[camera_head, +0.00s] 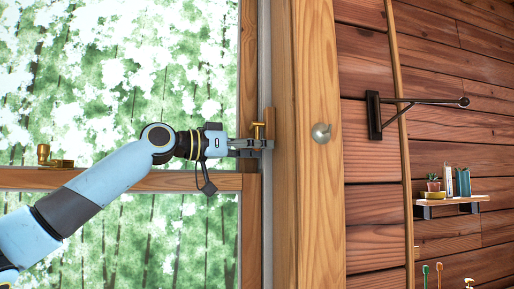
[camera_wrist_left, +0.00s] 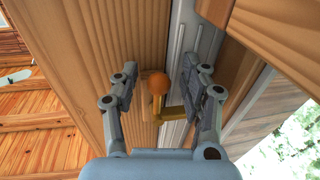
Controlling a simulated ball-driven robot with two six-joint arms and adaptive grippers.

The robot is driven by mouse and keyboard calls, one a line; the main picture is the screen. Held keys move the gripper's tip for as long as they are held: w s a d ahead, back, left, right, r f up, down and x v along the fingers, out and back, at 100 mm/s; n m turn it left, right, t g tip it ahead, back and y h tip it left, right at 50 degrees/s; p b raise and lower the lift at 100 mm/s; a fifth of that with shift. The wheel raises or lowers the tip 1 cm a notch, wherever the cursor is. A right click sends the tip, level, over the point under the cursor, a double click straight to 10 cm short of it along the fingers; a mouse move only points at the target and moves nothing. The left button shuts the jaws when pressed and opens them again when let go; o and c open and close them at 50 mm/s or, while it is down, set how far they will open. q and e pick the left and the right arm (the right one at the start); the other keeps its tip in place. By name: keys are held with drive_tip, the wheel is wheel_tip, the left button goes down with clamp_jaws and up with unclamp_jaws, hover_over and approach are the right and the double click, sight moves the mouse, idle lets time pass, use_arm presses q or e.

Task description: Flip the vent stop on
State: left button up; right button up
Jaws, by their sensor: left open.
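The vent stop (camera_head: 257,130) is a small brass piece on the window frame, at the right side of the window in the head view. In the left wrist view, the vent stop (camera_wrist_left: 172,113) shows a round orange knob on a brass arm against the wooden frame. My left gripper (camera_head: 262,147) reaches it from the left. In the left wrist view, the open fingers of my left gripper (camera_wrist_left: 163,90) stand on either side of the knob, with gaps visible. My right gripper is not in view.
A brass latch (camera_head: 43,155) sits on the window's middle rail. A round metal knob (camera_head: 321,133) is on the wood post to the right. A black wall bracket (camera_head: 374,115) and a small shelf (camera_head: 450,200) with a plant and books are farther right.

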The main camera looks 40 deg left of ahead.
use_arm(q)
drive_tip(key=r, duration=0.6)
drive_tip(key=a+r, duration=0.1)
drive_tip(key=r, duration=0.3)
drive_tip(key=shift+w+r, duration=0.1)
drive_tip(key=shift+w, duration=0.1)
drive_tip(key=f+g, duration=0.1)
drive_tip(key=f, duration=0.1)
drive_tip(key=f+g, duration=0.1)
drive_tip(key=f, duration=0.1)
drive_tip(key=f+g, duration=0.1)
drive_tip(key=f, duration=0.1)
drive_tip(key=shift+s+d+f+y, duration=0.25)
drive_tip(key=shift+s+f+y, duration=0.05)
drive_tip(key=shift+f+y, duration=0.1)
drive_tip(key=shift+s+d, duration=0.15)
drive_tip(key=shift+b, duration=0.4)
drive_tip(key=b, duration=1.1)
approach(255, 127)
drive_tip(key=s+f, duration=0.3)
drive_tip(key=f, duration=0.1)
drive_tip(key=shift+a, duration=0.2)
